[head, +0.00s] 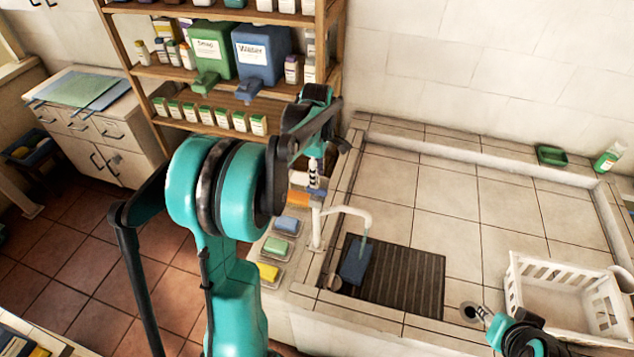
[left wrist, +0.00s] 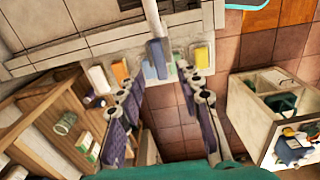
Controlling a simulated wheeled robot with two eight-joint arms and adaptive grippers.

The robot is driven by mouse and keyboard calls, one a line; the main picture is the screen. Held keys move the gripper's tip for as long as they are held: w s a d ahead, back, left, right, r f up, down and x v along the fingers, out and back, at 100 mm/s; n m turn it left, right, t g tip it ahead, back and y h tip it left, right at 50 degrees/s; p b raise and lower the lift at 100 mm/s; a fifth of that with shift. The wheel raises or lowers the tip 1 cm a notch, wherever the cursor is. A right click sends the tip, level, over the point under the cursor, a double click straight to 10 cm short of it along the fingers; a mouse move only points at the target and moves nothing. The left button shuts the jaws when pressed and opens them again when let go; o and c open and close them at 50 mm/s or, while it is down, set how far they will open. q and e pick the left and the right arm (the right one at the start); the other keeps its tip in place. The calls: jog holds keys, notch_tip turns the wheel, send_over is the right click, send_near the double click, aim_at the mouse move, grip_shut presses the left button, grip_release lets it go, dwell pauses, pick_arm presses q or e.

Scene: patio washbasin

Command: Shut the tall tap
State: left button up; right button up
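The tall white tap (head: 317,228) stands at the left edge of the tiled basin, its spout curving right over a dark ribbed mat. A thin blue-green streak, apparently water, runs from the spout to a blue block (head: 355,262). My left gripper (head: 316,186) is just above the tap's top, which it partly hides. In the left wrist view its fingers (left wrist: 165,125) are spread wide and empty; the tap (left wrist: 155,38) shows beyond them. I cannot tell whether they touch it. My right gripper (head: 484,315) is at the lower right near the drain; its fingers are unclear.
Sponges on dishes (head: 278,246) line the ledge left of the tap. A wooden shelf (head: 225,130) with bottles and two dispensers stands behind the left arm. A white basket (head: 560,285) is in the basin at right. The basin's middle is clear.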

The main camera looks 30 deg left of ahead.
aim_at(317, 192)
pick_arm(q)
notch_tip(317, 192, down, 5)
jog(key=shift+f, duration=0.15)
grip_shut()
